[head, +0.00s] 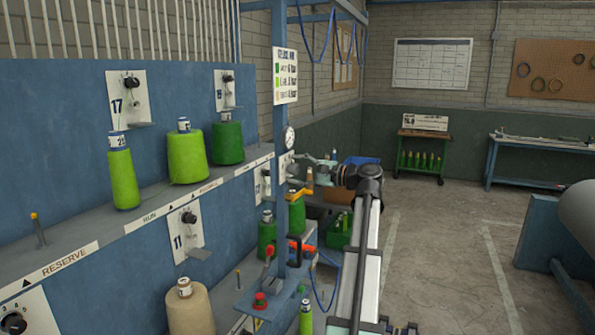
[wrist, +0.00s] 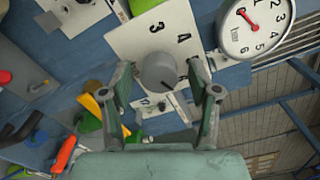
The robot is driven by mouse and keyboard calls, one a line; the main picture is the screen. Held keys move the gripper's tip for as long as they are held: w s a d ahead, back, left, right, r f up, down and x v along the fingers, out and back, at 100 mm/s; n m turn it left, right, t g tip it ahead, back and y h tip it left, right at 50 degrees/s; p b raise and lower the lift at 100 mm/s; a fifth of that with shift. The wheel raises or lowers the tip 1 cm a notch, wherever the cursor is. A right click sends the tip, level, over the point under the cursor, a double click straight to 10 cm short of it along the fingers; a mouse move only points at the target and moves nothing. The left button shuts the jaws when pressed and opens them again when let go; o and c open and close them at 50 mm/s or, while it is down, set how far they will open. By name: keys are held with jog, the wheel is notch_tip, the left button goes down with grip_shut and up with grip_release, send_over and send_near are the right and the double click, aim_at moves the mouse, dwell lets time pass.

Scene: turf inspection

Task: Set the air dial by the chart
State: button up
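The air dial is a round grey knob (wrist: 157,71) on a white plate (wrist: 130,42) marked 3 and 4, seen in the wrist view. My gripper (wrist: 163,82) is open, one finger on each side of the knob, with gaps visible; I see no contact.
A blue post (head: 280,110) and looping blue hoses stand close to my arm. Green bobbins (head: 187,155) fill the shelf at left, with other numbered dials (head: 132,84) behind. Red and orange handles (head: 300,248) are below. Open floor lies to the right.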

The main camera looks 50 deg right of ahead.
jog(key=v, duration=1.2)
dwell(0.3)
